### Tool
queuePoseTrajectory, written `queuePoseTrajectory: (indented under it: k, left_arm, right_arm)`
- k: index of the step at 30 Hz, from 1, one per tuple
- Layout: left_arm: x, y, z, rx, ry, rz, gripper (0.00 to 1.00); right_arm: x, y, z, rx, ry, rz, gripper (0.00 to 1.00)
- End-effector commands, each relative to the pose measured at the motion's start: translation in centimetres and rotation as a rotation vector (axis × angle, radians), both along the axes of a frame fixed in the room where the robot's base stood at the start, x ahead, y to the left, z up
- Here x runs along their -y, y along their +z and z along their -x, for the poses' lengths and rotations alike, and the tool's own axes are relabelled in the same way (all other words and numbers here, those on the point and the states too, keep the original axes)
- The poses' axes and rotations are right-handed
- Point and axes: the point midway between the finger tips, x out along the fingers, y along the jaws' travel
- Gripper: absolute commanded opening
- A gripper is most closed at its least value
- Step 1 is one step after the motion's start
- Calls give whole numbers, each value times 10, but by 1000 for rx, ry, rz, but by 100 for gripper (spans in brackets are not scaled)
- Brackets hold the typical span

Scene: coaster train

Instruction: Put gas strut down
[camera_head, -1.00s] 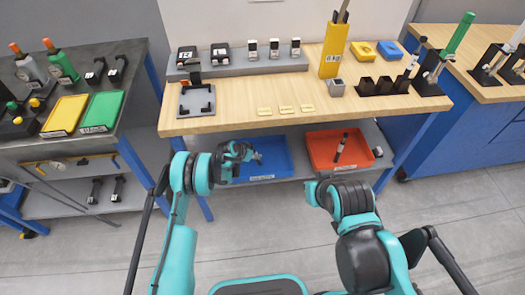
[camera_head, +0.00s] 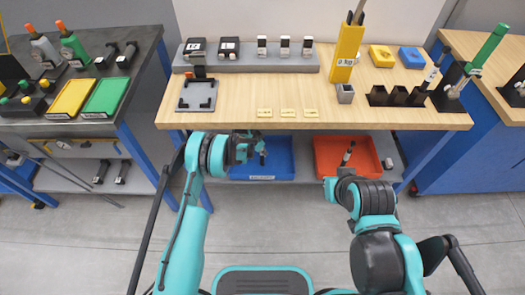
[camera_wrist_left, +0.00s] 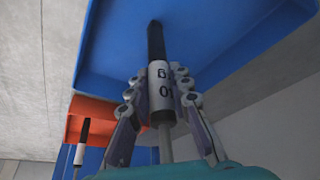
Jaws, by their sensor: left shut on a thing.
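My left gripper (camera_head: 254,145) is shut on a gas strut (camera_head: 262,158) at the blue tray (camera_head: 282,155) on the shelf under the wooden bench. In the left wrist view, the fingers (camera_wrist_left: 159,78) close around the strut's white, numbered sleeve (camera_wrist_left: 160,82). Its black end points to the blue tray's floor (camera_wrist_left: 205,38); whether it touches is unclear. Another strut (camera_head: 348,156) stands tilted in the red tray (camera_head: 372,155) to the right, and also shows in the wrist view (camera_wrist_left: 82,140). My right gripper is near the red tray's front, its fingers hidden by its arm.
The bench top (camera_head: 220,118) above the trays has a yellow holder (camera_head: 345,52), black blocks and several small yellow plates on its front edge. A grey side bench (camera_head: 130,85) stands left and a blue cabinet (camera_head: 465,150) right. The floor in front is clear.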

Motion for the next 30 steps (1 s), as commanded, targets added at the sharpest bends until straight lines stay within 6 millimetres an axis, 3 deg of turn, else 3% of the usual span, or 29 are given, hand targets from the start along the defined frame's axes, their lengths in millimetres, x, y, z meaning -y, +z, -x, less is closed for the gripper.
queuePoseTrajectory:
  k: [1, 3, 13, 18, 30]
  left_arm:
    - [0, -1, 0, 0, 0, 0, 22]
    - [0, -1, 0, 0, 0, 0, 40]
    - [0, 1, 0, 0, 0, 0, 40]
    - [-4, 19, 4, 0, 0, 0, 40]
    - [-71, 16, 66, 1, 2, 1, 40]
  right_arm:
    - [0, 0, 0, 0, 0, 0, 0]
    - [0, 0, 0, 0, 0, 0, 0]
    - [0, 0, 0, 0, 0, 0, 0]
    - [0, 15, 0, 0, 0, 0, 0]
    - [0, 42, 0, 0, 0, 0, 0]
